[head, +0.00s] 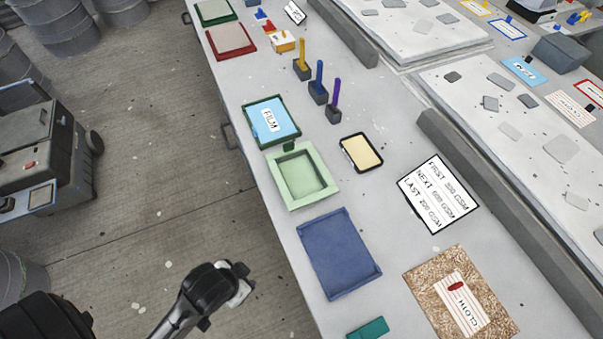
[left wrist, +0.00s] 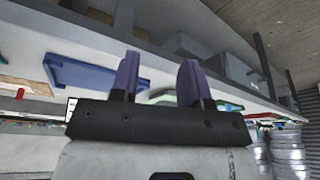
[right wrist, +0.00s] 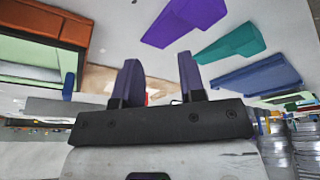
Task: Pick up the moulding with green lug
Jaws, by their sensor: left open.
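A light green square mould (head: 277,174) with a recessed middle lies on the table in the head view. A small dark green lug (head: 289,146) shows at its far edge. My left gripper (head: 241,284) is off the table's near edge, over the floor, apart from the mould. Its fingers stand apart and empty in the left wrist view (left wrist: 159,82), where a pale green piece shows partly behind them. My right gripper (right wrist: 160,82) is out of the head view. Its fingers are apart with nothing between them.
A blue tray (head: 339,253) lies nearer than the mould, with a green-rimmed FILM tray (head: 271,120) beyond it. A yellow-topped dark tray (head: 361,153), a lettered card (head: 438,193) and a CLOTH board (head: 420,272) lie right. A teal block (head: 368,328) is at the bottom.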

